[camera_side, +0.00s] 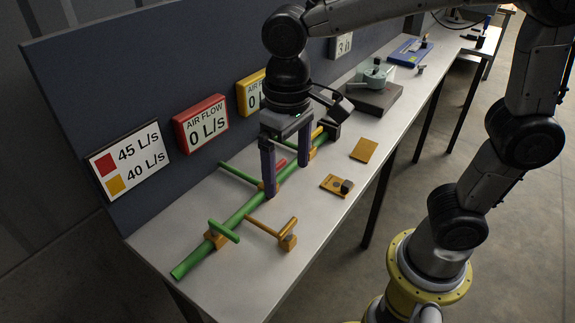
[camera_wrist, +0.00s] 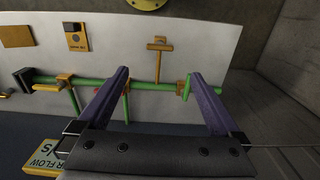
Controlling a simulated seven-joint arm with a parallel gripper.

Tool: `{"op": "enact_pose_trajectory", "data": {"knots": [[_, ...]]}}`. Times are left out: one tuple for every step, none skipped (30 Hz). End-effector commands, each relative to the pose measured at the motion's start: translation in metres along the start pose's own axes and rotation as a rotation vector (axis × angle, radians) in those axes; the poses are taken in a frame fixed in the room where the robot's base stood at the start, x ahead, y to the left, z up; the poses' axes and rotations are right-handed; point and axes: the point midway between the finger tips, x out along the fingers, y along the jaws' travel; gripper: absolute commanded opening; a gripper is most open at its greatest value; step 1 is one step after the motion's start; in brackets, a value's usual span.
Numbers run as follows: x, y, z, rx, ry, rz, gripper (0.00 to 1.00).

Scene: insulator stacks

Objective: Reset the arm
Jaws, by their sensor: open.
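My gripper (camera_side: 287,178) is open, with its two purple fingers pointing down over the green pipe (camera_side: 194,261) on the table. It appears empty. In the wrist view, the fingers stand wide apart at my gripper (camera_wrist: 160,75), with the green pipe (camera_wrist: 145,84) passing behind them. A green T-handle (camera_side: 224,231) stands on the pipe's near end at an orange fitting. An orange T-shaped branch (camera_side: 265,227) reaches right from the pipe. I cannot tell whether the fingers touch the pipe.
A red air-flow display (camera_side: 201,124) reads 0 L/s; a yellow display (camera_side: 250,92) is partly hidden by my arm. A white sign (camera_side: 130,160) lists 45 and 40 L/s. An orange plate (camera_side: 364,149) and an orange switch block (camera_side: 337,186) lie right of the pipe.

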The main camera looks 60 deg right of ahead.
Motion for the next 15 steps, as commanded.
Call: {"op": "enact_pose_trajectory", "data": {"knots": [[0.0,0.0,0.0,0.0,0.0,0.0,1.0],[0.0,0.0,0.0,0.0,0.0,0.0,1.0],[0.0,0.001,0.0,0.002,0.0,0.0,1.0],[0.0,0.002,-0.001,0.007,0.001,-0.001,1.0],[-0.002,0.005,-0.002,0.017,0.007,-0.003,1.0],[-0.008,0.01,-0.003,0.034,0.026,-0.011,1.0],[-0.014,0.015,-0.002,0.05,0.043,-0.018,1.0],[-0.019,0.022,-0.001,0.07,0.061,-0.025,1.0],[-0.026,0.033,0.005,0.099,0.085,-0.034,1.0],[-0.031,0.042,0.01,0.122,0.107,-0.042,1.0],[-0.035,0.051,0.016,0.141,0.132,-0.049,1.0],[-0.04,0.063,0.025,0.163,0.17,-0.058,1.0],[-0.043,0.072,0.033,0.175,0.2,-0.063,1.0],[-0.044,0.08,0.042,0.184,0.229,-0.066,1.0],[-0.045,0.09,0.052,0.189,0.27,-0.069,1.0]]}}
